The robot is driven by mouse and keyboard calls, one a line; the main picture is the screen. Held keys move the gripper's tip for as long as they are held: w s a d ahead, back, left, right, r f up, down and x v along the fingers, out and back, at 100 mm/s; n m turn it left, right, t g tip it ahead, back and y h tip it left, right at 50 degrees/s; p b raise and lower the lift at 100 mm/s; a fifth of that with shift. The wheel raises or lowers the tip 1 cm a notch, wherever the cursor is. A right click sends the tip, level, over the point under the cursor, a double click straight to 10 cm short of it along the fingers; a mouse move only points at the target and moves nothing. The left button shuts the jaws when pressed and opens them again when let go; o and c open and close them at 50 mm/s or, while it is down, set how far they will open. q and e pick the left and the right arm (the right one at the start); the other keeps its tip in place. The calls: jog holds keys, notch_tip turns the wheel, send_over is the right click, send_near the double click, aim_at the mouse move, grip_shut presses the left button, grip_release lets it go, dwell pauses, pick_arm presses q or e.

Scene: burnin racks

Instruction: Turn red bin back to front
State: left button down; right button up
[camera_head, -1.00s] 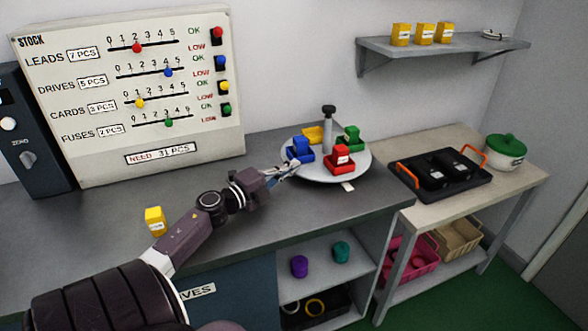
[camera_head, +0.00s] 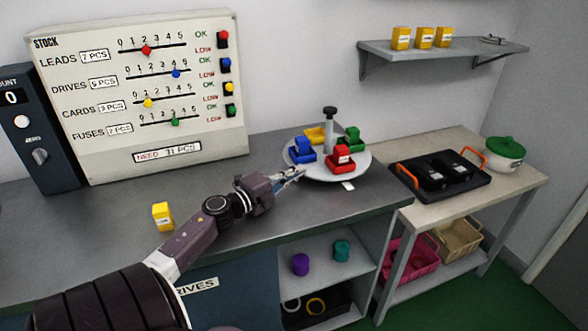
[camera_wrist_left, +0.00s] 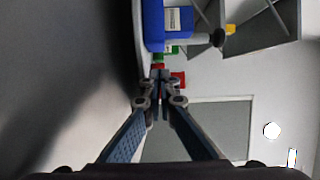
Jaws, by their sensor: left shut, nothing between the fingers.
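The red bin (camera_head: 340,160) sits at the front right of a round white turntable (camera_head: 322,176) with a central post and black knob (camera_head: 330,112). Blue (camera_head: 302,153), yellow (camera_head: 315,136) and green (camera_head: 351,138) bins share the turntable. My left gripper (camera_head: 299,173) is shut and empty at the turntable's front left edge, just below the blue bin. In the left wrist view the shut fingertips (camera_wrist_left: 160,76) show close to the blue bin (camera_wrist_left: 178,22), with a bit of the red bin (camera_wrist_left: 178,80) beyond. I cannot tell whether they touch anything. My right gripper is not in view.
A yellow box (camera_head: 162,216) stands on the grey counter (camera_head: 110,225) left of my arm. A stock board (camera_head: 140,95) stands at the back. A side table with a black tray (camera_head: 440,178) and a green-lidded pot (camera_head: 505,152) is on the right.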

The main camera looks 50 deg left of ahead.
pick_arm(q)
jog(key=s, duration=0.1)
jog(key=s+d, duration=0.1)
jog(key=s, duration=0.1)
jog(key=shift+r, duration=0.2)
jog(key=s, duration=0.1)
jog(key=s+a, duration=0.1)
jog(key=s+f+b, duration=0.1)
jog(key=shift+s+a, duration=0.15)
jog(key=shift+a, duration=0.1)
jog(key=s, duration=0.3)
jog(key=shift+s+r, duration=0.2)
jog(key=shift+r, duration=0.15)
jog(key=shift+s+a, duration=0.2)
jog(key=shift+s, duration=0.05)
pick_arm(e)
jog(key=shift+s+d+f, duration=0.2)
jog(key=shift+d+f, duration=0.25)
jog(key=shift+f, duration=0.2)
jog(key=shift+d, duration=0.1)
